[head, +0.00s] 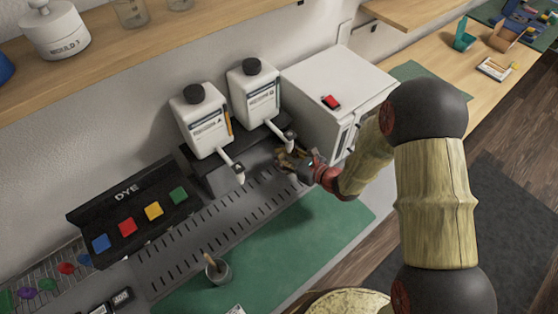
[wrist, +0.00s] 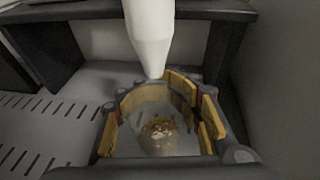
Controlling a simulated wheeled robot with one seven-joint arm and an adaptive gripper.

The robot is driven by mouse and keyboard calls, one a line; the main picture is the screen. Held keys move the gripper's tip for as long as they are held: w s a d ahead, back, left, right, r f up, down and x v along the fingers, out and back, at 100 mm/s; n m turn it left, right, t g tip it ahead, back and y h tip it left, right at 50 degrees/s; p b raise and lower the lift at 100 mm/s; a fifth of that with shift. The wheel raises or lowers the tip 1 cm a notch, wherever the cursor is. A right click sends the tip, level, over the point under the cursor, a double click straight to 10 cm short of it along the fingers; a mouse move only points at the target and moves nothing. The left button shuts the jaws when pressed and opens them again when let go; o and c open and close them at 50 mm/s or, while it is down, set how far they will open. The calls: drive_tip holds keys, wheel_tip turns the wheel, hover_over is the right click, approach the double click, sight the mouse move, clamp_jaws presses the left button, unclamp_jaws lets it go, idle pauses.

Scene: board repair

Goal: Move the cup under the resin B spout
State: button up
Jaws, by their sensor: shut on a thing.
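My gripper (head: 290,161) is shut on a clear cup at the right end of the slotted grey drip tray (head: 190,235). In the wrist view, the yellow finger pads of my gripper (wrist: 158,102) curve around the cup (wrist: 155,118), with brown-gold flecks showing at its bottom. In the head view the gripper mostly hides the cup. The right white resin bottle (head: 252,96), apparently resin B, has its spout (head: 286,133) just above the gripper. In the wrist view, the spout (wrist: 152,35) comes down over the cup's far part. The left resin bottle (head: 203,125) stands beside it.
A white box with a red switch (head: 331,102) stands close right of the gripper. The dye rack (head: 135,215) is at left. A small grey pot with a stick (head: 218,271) stands by the green mat (head: 290,240), which is mostly clear. A shelf (head: 120,58) hangs above.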

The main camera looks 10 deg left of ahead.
drive_tip(key=shift+f+b, duration=0.8)
drive_tip(key=shift+f, duration=0.9)
drive_tip(key=shift+f, duration=0.1)
drive_tip(key=o, duration=1.3)
drive_tip(key=shift+o, duration=0.8)
drive_tip(key=shift+d+r, duration=0.1)
drive_tip(key=shift+r, duration=0.1)
drive_tip(key=p+v, duration=0.3)
drive_tip(key=v, duration=0.8)
drive_tip(key=shift+s+d, duration=0.3)
